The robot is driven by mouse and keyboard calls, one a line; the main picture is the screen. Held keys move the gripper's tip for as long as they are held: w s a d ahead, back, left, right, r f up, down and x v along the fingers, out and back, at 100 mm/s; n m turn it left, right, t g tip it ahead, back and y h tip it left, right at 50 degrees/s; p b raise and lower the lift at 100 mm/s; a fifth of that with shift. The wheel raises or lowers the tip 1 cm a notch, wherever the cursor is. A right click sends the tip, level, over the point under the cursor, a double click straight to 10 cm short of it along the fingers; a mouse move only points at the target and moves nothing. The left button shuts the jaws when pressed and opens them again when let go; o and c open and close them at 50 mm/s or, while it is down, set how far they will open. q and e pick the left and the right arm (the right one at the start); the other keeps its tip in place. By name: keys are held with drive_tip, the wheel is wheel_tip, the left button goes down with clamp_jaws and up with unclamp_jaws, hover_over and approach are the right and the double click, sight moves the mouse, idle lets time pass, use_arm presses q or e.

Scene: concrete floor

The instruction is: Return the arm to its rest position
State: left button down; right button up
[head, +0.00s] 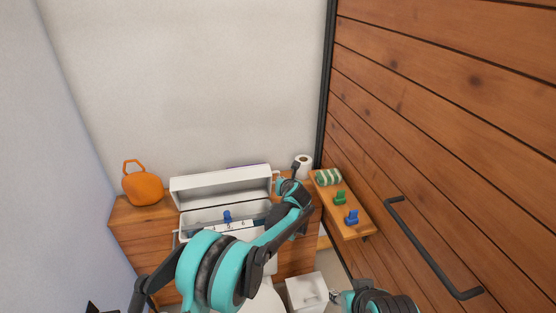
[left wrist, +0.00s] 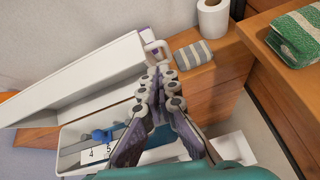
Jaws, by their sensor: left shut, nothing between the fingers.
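My left arm reaches in from the lower left of the head view, across the front of an open white box (head: 178,205). My left gripper (head: 297,166) is past the box's right end, near a white paper roll (head: 303,162). In the left wrist view, the left gripper (left wrist: 158,75) has its fingers together, empty, above the box's right end (left wrist: 125,108). A blue object (head: 227,216) and numbered white cards (left wrist: 92,153) are in the box. Part of my right arm shows at the bottom of the head view, with its gripper (head: 336,297) small and unclear.
An orange handbag-shaped object (head: 142,188) stands on the wooden counter (head: 130,230) at left. A wooden shelf (head: 350,228) on the right holds a green-striped towel (head: 328,177), a green figure (head: 340,197) and a blue figure (head: 352,217). A dark handle (head: 430,245) juts from the plank wall.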

use_arm(q)
drive_tip(key=s+a+r+n+g, duration=0.1)
drive_tip(key=s+a+r+n, duration=0.4)
drive_tip(key=s+a+n, duration=0.35)
drive_tip(key=s+a+r+n+g, duration=0.2)
drive_tip(key=s+a+r+n, duration=0.4)
drive_tip(key=s+a+n, duration=0.3)
drive_tip(key=s+a+f+n, duration=0.1)
drive_tip(key=s+f+n, duration=0.1)
drive_tip(key=s+n, duration=0.4)
drive_tip(key=s+a+f+n+g+h, duration=0.1)
drive_tip(key=s+n, duration=0.5)
drive_tip(key=s, duration=0.7)
drive_tip(key=s+a+f+n+g, duration=0.1)
drive_tip(key=s+a+f+n, duration=0.2)
drive_tip(key=s+n, duration=0.3)
drive_tip(key=s+f, duration=0.1)
drive_tip(key=s, duration=0.3)
drive_tip(key=shift+s+a+n+h, duration=0.15)
drive_tip(key=shift+a+n+h, duration=0.05)
drive_tip(key=shift+n+h, duration=0.15)
